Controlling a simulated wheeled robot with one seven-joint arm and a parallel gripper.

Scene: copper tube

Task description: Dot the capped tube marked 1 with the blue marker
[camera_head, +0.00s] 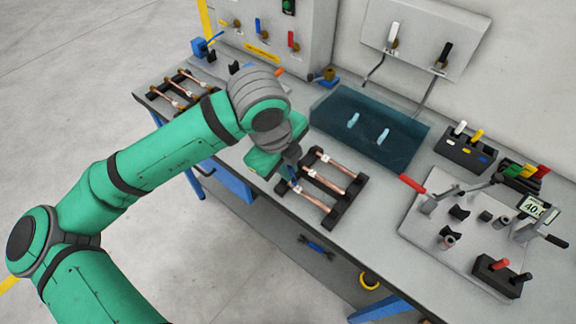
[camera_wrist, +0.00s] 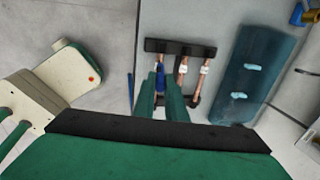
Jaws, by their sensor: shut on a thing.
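My gripper (camera_head: 291,158) is over the near left end of a black rack (camera_head: 347,213) with copper tubes lying across it. In the wrist view the green fingers (camera_wrist: 161,92) are shut on a blue marker (camera_wrist: 160,76), which points towards the leftmost tube (camera_wrist: 158,59). The marker tip looks very close to that tube; I cannot tell whether it touches. The middle tube (camera_head: 325,182) and the far tube (camera_head: 340,165) lie beside it, with pale bands on them. The numbers are too small to read, so I cannot tell which tube is marked 1.
A second rack of tubes (camera_head: 180,90) is at the far left. A blue translucent tray (camera_head: 345,112) holds two pale blue pieces. A black holder (camera_head: 465,155) has white and yellow pens. A clamp fixture plate (camera_head: 420,232) with a red handle is at the right.

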